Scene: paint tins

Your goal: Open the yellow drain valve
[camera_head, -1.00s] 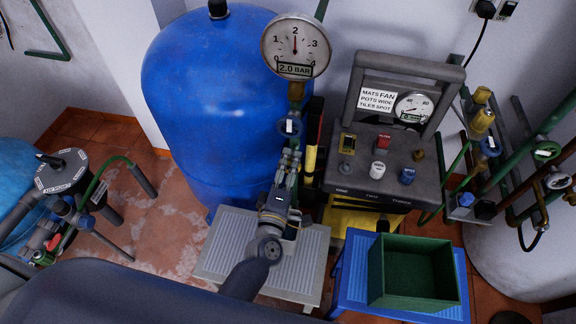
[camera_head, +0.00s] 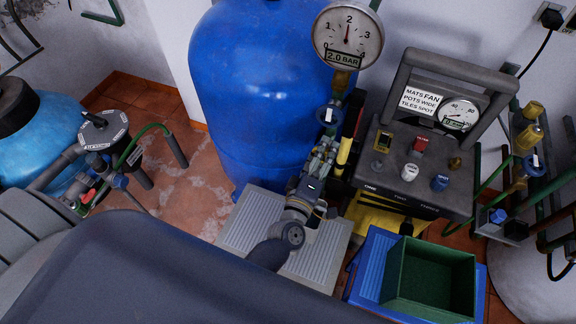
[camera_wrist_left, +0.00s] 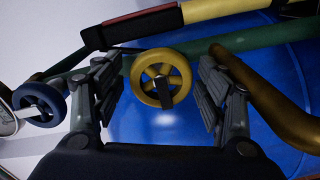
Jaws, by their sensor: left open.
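The yellow drain valve shows in the left wrist view as a yellow handwheel (camera_wrist_left: 181,80) with a dark bar across its hub. It sits in front of the blue tank, between the two fingers of my left gripper (camera_wrist_left: 162,88). The fingers are open, one on each side of the wheel, with a visible gap on both sides. In the head view my left gripper (camera_head: 325,150) is at the pipe below the round gauge, and the yellow wheel cannot be made out there. My right gripper is not in view.
A blue handwheel (camera_head: 329,115) is just above my left gripper, under the gauge (camera_head: 347,35). The blue tank (camera_head: 260,85) stands behind. A dark control panel (camera_head: 415,175) is at the right, a green bin (camera_head: 395,275) below it. A grey ribbed platform (camera_head: 250,220) lies below my arm.

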